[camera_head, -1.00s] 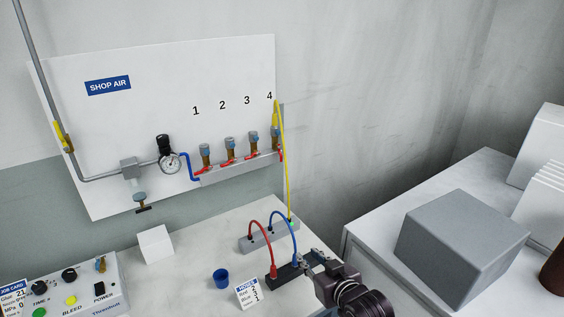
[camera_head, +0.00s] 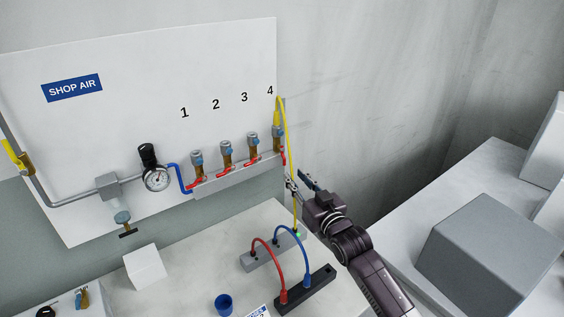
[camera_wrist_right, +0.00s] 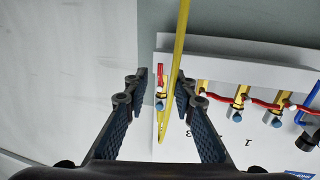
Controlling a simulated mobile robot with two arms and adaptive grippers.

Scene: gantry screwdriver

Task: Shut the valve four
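Valve four (camera_head: 277,140) is the rightmost on the wall manifold, under the number 4. Its red handle (camera_head: 283,157) points down along the valve, while the other handles lie sideways. My right gripper (camera_head: 300,183) is in front of the wall board, just below and right of valve four. In the right wrist view it is open, with valve four's red handle (camera_wrist_right: 161,75) seen beyond the gap between its fingers. The yellow hose (camera_wrist_right: 176,65) runs in front of the board, close by the right-hand finger; I cannot tell whether they touch. My left gripper is not in view.
Valves one (camera_head: 197,165), two (camera_head: 226,155) and three (camera_head: 253,145) stand left of valve four. Red (camera_head: 266,258) and blue (camera_head: 306,262) hoses link blocks on the bench below. A grey box (camera_head: 485,255) sits on the right counter. The wall right of the board is free.

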